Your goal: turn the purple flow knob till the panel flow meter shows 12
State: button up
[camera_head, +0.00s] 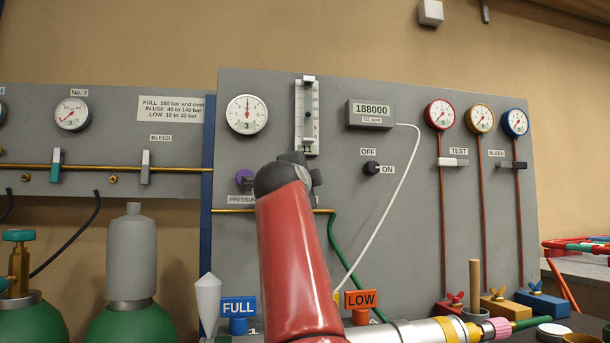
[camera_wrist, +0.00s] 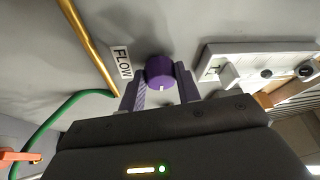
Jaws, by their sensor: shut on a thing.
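The purple flow knob (camera_wrist: 159,70) shows in the wrist view beside the FLOW label (camera_wrist: 121,62), with a pale mark on its rim. My gripper (camera_wrist: 160,80) is shut on it, one finger on each side. In the head view my red arm hides the flow knob and the fingers. The panel flow meter (camera_head: 307,136) is a white upright tube above my wrist. Its dark float sits around mid-height; the scale numbers are too small to read. Part of the meter also shows sideways in the wrist view (camera_wrist: 248,54).
Another purple knob (camera_head: 244,180), over a PRESSURE label, is left of my wrist. A round gauge (camera_head: 247,115) is above it. A green hose (camera_head: 339,250) runs right of my arm.

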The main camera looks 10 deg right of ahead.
jog(key=shift+r+m, duration=0.1)
jog(key=shift+m, duration=0.4)
jog(key=o, duration=1)
jog(key=shift+g, duration=0.3)
jog(key=b+v, duration=0.4)
jog(key=v, duration=0.3)
jog(key=shift+s+a, duration=0.15)
jog(key=shift+s, duration=0.15)
jog(key=shift+s, duration=0.1)
